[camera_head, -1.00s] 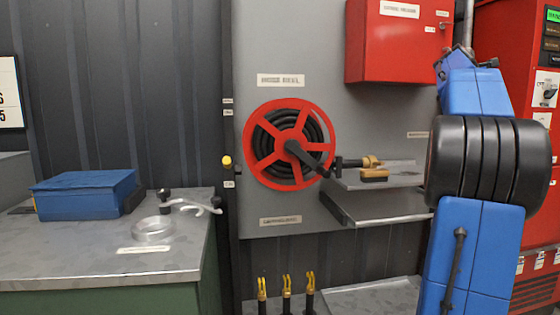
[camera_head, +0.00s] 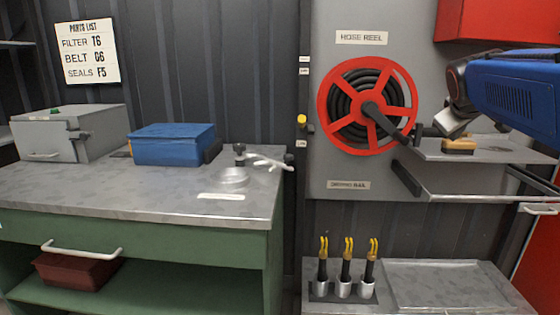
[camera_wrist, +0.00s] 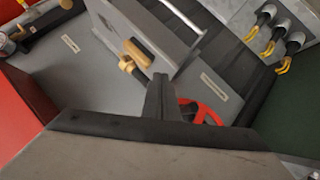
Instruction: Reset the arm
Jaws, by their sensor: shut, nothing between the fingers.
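My arm (camera_head: 515,85) reaches in from the right edge of the head view, in front of the grey panel. Its wrist end hangs over the upper metal shelf and hides part of what is behind it. In the wrist view my gripper (camera_wrist: 160,78) shows as two dark fingers pressed together, with nothing between them. The fingers point toward the grey panel, with the red hose reel (camera_wrist: 200,112) partly hidden behind them. The reel also shows whole in the head view (camera_head: 367,105), left of my arm.
A tan-handled item (camera_head: 460,144) lies on the upper shelf (camera_head: 490,153), close below my wrist. A red box (camera_head: 490,20) is above my arm. Several yellow-tipped tools (camera_head: 347,265) stand upright in holders below. A green workbench (camera_head: 130,205) carries a blue case (camera_head: 172,144) and a grey box (camera_head: 70,133).

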